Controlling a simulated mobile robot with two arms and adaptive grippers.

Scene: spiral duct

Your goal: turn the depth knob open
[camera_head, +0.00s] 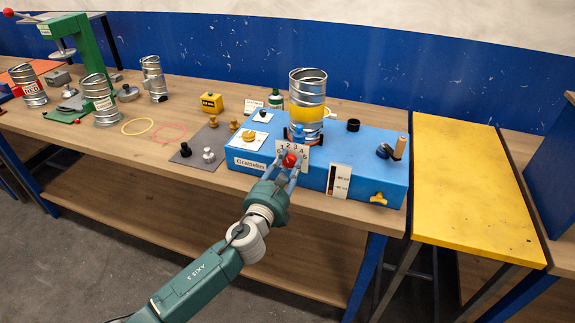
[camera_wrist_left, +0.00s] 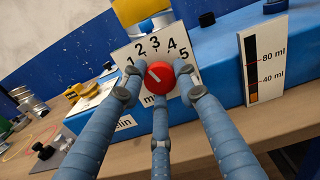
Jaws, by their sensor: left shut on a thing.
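The red depth knob (camera_head: 290,160) sits on a white dial plate numbered 1 to 5 (camera_head: 293,149) on the front of the blue machine (camera_head: 230,181). In the left wrist view the knob (camera_wrist_left: 160,76) has a white pointer mark directed up and left, on the side of the low numbers. My left gripper (camera_head: 288,172) comes from the front, its three fingers around the knob, shut on it. In the wrist view the fingertips (camera_wrist_left: 161,98) stand at its left, right and below. My right gripper is in no view.
A metal spiral-duct cylinder with a yellow band (camera_head: 307,90) stands on the machine. A millilitre gauge (camera_head: 339,181) is right of the dial, with a yellow tap (camera_head: 378,198) and a crank (camera_head: 396,149). Several duct pieces and a green press (camera_head: 85,50) stand left. A yellow table (camera_head: 465,180) is at right.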

